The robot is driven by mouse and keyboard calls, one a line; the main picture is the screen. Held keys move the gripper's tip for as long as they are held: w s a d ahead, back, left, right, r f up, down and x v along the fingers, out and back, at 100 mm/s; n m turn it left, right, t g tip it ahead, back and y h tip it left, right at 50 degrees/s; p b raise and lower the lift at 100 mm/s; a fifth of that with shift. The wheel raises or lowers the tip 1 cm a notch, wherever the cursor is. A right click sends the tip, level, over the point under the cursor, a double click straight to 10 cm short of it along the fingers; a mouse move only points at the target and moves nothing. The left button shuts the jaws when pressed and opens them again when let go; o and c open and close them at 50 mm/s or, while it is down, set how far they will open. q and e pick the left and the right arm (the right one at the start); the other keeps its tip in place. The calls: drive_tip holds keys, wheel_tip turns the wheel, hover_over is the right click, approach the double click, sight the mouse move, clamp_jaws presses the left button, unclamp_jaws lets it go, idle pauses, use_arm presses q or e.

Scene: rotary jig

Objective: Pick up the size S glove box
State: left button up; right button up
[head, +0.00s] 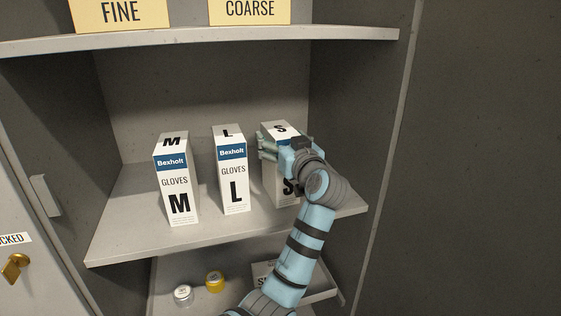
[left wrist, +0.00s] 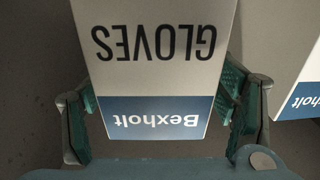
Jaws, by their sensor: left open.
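The size S glove box (head: 282,188) stands upright at the right end of the middle shelf, white with a blue band and an "S" on its top. My left gripper (head: 268,148) is at its upper part and hides much of its front. In the left wrist view the box (left wrist: 157,75) shows upside down, with "GLOVES" and "Bexholt" readable. The open fingers of my left gripper (left wrist: 160,118) stand on either side of it; whether they touch it is unclear. My right gripper is not in view.
The L box (head: 233,180) stands close to the left of the S box, and the M box (head: 177,190) further left. The upper shelf (head: 200,40) is above.

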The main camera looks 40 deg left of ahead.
use_arm(q)
drive_tip(key=shift+w+a+f, duration=0.25)
drive_tip(key=shift+w+a, duration=0.45)
drive_tip(key=shift+w, duration=0.25)
drive_tip(key=shift+s+r, duration=0.1)
drive_tip(key=shift+s, duration=0.15)
drive_tip(key=shift+c, duration=0.5)
drive_tip(key=shift+s+r, duration=0.15)
drive_tip(key=shift+s, duration=0.05)
drive_tip(key=c, duration=0.3)
clamp_jaws()
